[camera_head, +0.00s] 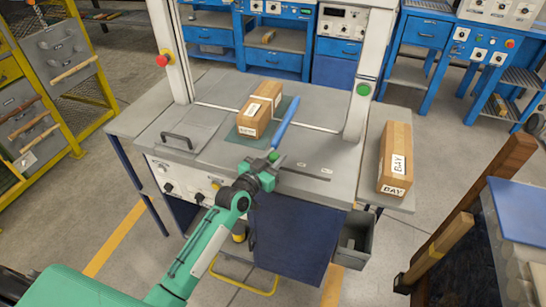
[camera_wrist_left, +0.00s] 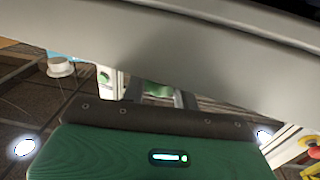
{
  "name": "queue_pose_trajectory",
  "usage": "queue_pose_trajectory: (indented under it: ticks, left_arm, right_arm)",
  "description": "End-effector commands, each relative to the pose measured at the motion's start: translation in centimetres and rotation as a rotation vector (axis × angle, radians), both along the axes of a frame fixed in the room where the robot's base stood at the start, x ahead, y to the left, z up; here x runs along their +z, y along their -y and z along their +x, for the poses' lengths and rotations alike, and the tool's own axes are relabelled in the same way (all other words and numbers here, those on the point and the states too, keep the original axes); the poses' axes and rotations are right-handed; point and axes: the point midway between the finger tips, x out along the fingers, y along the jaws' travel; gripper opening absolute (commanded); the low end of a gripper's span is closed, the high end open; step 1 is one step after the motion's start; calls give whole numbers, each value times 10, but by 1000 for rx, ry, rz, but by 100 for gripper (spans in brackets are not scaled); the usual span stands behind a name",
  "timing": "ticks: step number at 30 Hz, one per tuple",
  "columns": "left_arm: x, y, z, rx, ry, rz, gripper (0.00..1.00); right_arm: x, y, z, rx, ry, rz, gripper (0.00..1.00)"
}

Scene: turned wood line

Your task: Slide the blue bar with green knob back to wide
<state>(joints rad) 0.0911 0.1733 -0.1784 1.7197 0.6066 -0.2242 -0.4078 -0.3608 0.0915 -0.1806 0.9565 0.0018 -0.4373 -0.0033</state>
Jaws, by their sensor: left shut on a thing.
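The blue bar (camera_head: 286,120) slants up and to the right over the grey bench top (camera_head: 220,148), beside a boxed parcel. Its green knob (camera_head: 273,156) is at the bar's near end. My left gripper (camera_head: 268,163) is shut on the knob near the bench's front edge. A dark slot (camera_head: 305,174) runs to the right of the gripper, with small labels above it that are too small to read. In the left wrist view, a bit of green (camera_wrist_left: 150,88) shows by the fingers; most of the grip is hidden. My right gripper is not in view.
A brown parcel (camera_head: 255,105) lies on a dark green mat on the bench, under a white frame (camera_head: 361,80). A grey bin (camera_head: 354,238) hangs at the bench's right front.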

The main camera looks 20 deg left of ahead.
Motion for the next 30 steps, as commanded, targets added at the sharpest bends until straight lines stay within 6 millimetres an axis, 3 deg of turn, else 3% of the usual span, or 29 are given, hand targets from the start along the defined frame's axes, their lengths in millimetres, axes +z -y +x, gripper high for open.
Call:
queue_pose_trajectory:
  ticks: [5,18,24,30]
  left_arm:
    - [4,30,-1,-4,-1,-5,0]
    - [2,133,-5,-4,-2,-6,0]
    - [1,156,-6,-3,-1,-2,0]
    - [1,162,-6,-3,1,-1,0]
  right_arm:
    - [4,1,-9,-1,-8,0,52]
    - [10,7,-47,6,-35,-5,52]
    - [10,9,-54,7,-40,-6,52]
    - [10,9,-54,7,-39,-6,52]
